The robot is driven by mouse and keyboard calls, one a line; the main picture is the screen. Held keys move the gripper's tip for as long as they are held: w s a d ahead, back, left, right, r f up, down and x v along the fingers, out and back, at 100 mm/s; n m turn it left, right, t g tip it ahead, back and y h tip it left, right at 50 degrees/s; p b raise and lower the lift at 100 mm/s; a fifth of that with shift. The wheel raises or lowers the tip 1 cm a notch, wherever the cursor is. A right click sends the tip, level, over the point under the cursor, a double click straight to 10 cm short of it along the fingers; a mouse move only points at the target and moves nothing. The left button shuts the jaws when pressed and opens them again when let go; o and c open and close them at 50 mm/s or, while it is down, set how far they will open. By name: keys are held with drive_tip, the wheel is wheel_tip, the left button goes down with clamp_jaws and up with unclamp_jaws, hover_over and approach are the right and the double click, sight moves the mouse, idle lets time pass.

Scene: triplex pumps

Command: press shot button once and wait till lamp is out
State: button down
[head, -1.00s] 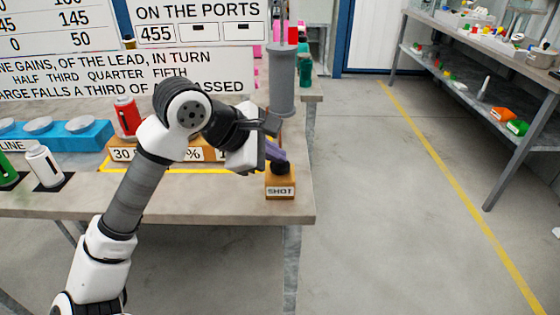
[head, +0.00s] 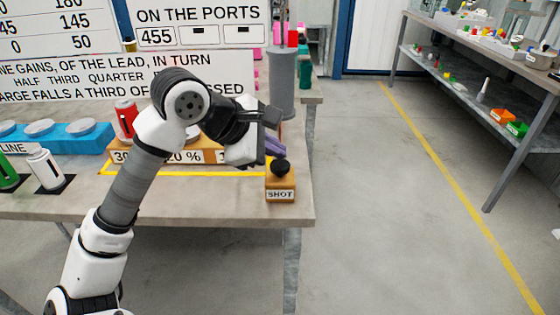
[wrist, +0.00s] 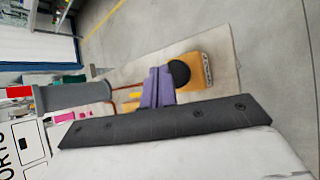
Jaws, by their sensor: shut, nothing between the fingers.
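The shot button is a black round knob (head: 281,166) on an orange-brown box labelled SHOT (head: 281,187), at the table's front right corner. In the wrist view the black knob (wrist: 179,73) lies just beyond my purple fingers. My gripper (head: 274,147) is shut and empty, slightly above and behind the knob and apart from it in the head view. The fingers also show in the wrist view (wrist: 158,88). I cannot clearly make out a lamp or whether one is lit.
A grey cylinder (head: 282,85) stands behind my gripper. Left on the table (head: 210,205) are a red bottle (head: 126,118), a white bottle (head: 44,168) and a blue block (head: 70,137). Signboards stand behind. The floor on the right is clear up to a shelf bench (head: 490,95).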

sight(275, 166)
drive_tip(key=shift+r, duration=0.15)
drive_tip(key=shift+r+p, duration=1.1)
drive_tip(key=shift+r, duration=1.3)
